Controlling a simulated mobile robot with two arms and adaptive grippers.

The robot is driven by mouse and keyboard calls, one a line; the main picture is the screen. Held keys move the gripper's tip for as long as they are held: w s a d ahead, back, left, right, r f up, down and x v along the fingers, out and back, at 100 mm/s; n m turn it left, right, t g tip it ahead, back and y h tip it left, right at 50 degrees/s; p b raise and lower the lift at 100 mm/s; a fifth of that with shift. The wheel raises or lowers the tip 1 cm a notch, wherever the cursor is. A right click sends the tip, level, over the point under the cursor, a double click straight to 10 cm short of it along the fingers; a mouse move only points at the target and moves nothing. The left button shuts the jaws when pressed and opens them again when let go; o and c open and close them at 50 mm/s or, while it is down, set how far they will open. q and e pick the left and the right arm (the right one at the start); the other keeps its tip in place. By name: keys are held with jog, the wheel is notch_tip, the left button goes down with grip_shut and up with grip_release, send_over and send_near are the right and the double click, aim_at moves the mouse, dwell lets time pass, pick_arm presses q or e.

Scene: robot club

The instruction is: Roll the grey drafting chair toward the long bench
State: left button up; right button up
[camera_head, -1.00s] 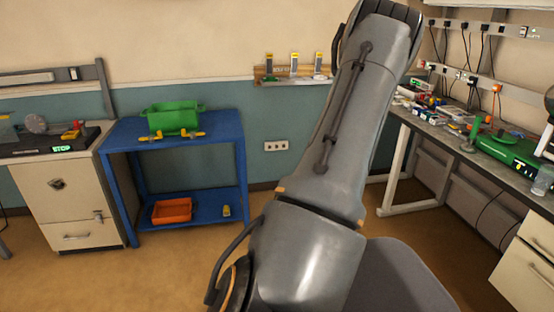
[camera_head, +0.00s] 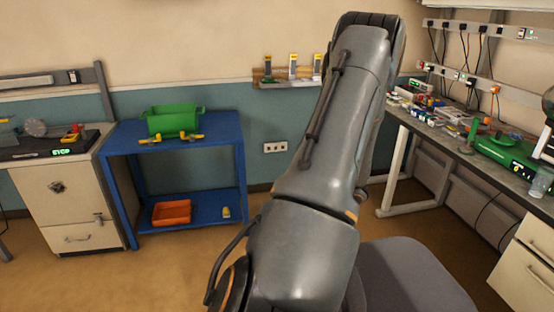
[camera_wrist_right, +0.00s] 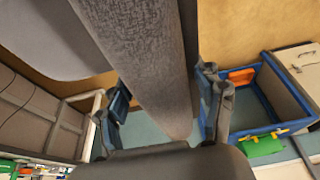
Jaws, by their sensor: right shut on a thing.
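The grey drafting chair shows as a dark grey rounded cushion (camera_head: 415,275) at the bottom of the head view, partly hidden behind my arm. In the right wrist view, its upholstered backrest (camera_wrist_right: 150,60) runs between the fingers of my right gripper (camera_wrist_right: 160,112), which is shut on it. Another grey cushioned part of the chair (camera_wrist_right: 45,40) fills that view's upper left. The long bench (camera_head: 440,135) stands along the right wall, its white leg frame behind the chair. My left gripper is in neither view.
A blue cart (camera_head: 125,190) with a green bin (camera_head: 173,118) and an orange tray (camera_head: 172,212) stands at the left, beside a beige cabinet (camera_head: 70,210). White drawers (camera_head: 525,265) are at the far right. Brown floor (camera_head: 445,236) lies open between chair and bench.

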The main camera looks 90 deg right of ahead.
jog(key=shift+s+d+r, duration=0.1)
jog(key=shift+s, duration=0.3)
